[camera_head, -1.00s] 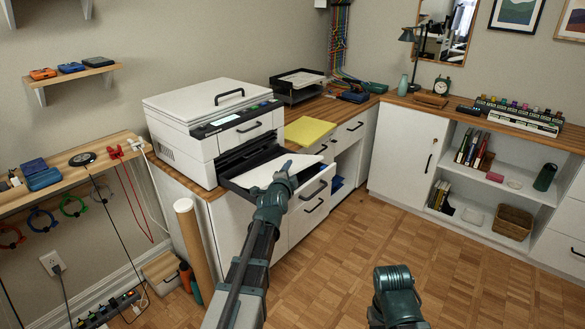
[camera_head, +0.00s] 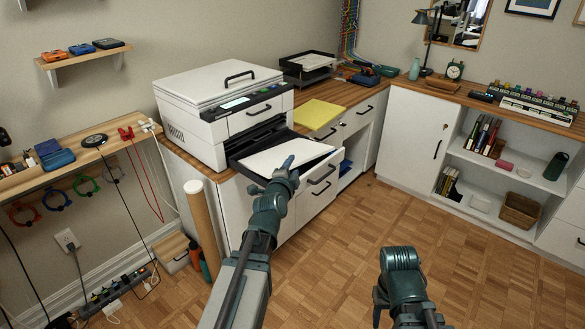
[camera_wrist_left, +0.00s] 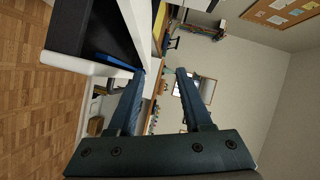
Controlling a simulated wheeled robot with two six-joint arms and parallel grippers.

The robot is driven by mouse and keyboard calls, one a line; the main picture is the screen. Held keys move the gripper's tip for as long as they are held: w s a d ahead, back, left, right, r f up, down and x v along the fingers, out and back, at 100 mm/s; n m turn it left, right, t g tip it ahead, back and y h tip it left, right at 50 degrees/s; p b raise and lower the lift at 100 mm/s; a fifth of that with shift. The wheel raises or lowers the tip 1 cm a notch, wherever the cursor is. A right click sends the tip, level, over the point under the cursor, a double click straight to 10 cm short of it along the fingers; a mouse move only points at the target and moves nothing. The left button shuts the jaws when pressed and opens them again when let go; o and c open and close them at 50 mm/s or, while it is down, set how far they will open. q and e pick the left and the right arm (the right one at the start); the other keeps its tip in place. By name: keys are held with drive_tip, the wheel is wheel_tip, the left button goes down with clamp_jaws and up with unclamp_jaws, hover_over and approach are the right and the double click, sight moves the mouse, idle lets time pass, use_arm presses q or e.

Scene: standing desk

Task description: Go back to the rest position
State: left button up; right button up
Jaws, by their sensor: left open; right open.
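Contact cannot be judged in the head view. In the left wrist view its two fingers (camera_wrist_left: 160,80) stand apart with nothing held between them; a white edge and dark recess are beside the left finger. My right arm (camera_head: 400,272) shows at the bottom right over the floor, but its fingertips do not show.
The white printer (camera_head: 215,84) stands on the wooden counter above white drawers. A yellow folder (camera_head: 317,114) lies to its right. A cardboard tube (camera_head: 198,214) stands at the cabinet's left corner. Open parquet floor (camera_head: 345,255) lies in front, with low shelves (camera_head: 505,175) at right.

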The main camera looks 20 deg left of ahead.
use_arm(q)
drive_tip(key=s+d+f+n+g+h+p, duration=0.1)
drive_tip(key=s+d+g+h+p, duration=0.15)
drive_tip(key=d+p, duration=0.4)
drive_tip(key=s+d+f+n+g+h+p, duration=0.1)
drive_tip(key=s+d+g+h+p, duration=0.2)
drive_tip(key=d, duration=0.7)
drive_tip(key=s+d+r+n+g+y+p, duration=0.1)
drive_tip(key=s+d+n+g+p, duration=0.1)
drive_tip(key=s, duration=0.5)
drive_tip(key=s+d+r+n+g+y+p, duration=0.1)
drive_tip(key=s+d+n+g+y+p, duration=0.1)
drive_tip(key=s+g+p, duration=0.2)
drive_tip(key=s+d+r+n+g+y+p, duration=0.1)
drive_tip(key=s+d+n+g+p, duration=0.2)
drive_tip(key=s, duration=0.7)
drive_tip(key=shift+s+g+y+p, duration=0.2)
drive_tip(key=shift+g+y+p, duration=0.15)
drive_tip(key=shift+g, duration=0.5)
